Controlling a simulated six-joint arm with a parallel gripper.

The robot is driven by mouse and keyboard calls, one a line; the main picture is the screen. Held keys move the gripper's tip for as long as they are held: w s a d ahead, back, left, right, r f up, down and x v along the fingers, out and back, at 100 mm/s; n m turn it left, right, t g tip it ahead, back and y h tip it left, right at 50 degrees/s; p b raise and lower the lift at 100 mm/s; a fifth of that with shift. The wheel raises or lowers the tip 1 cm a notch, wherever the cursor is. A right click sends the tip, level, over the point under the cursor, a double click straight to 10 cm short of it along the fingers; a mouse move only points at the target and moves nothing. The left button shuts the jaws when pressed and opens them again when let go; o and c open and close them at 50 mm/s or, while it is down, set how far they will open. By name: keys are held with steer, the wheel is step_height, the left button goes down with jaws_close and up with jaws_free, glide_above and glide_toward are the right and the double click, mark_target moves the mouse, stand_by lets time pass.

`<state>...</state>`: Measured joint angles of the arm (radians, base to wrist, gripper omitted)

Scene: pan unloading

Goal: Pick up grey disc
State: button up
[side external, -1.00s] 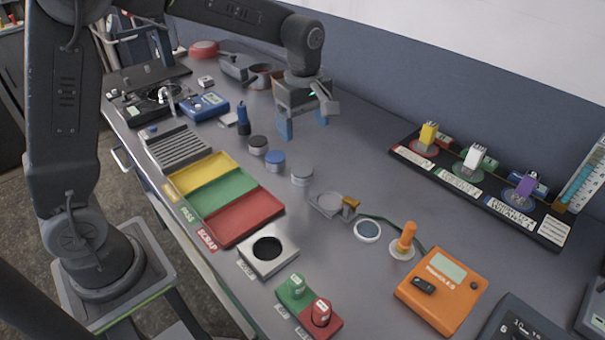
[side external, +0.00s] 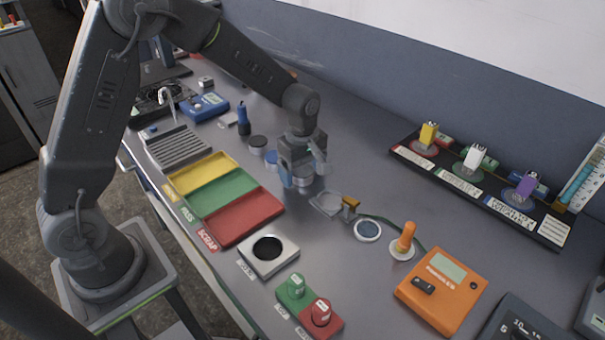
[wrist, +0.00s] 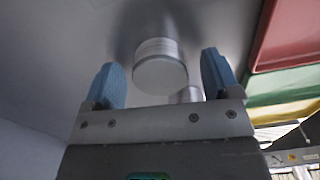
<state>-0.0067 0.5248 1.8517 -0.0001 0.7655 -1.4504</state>
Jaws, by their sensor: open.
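The grey disc (side external: 302,178) stands on the grey bench, partly hidden behind my gripper in the side view. My gripper (side external: 304,174) is open and low over it, pointing down, with one blue finger to the left of the disc. In the wrist view the pale round top of the disc (wrist: 160,74) shows between the two spread blue fingers of my gripper (wrist: 163,76), with gaps on both sides. I cannot tell the exact height of the fingertips against the disc.
The yellow, green and red trays (side external: 262,217) lie in front. Bare bench lies behind.

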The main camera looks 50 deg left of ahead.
steer(key=shift+c, duration=0.3)
steer(key=c, duration=1)
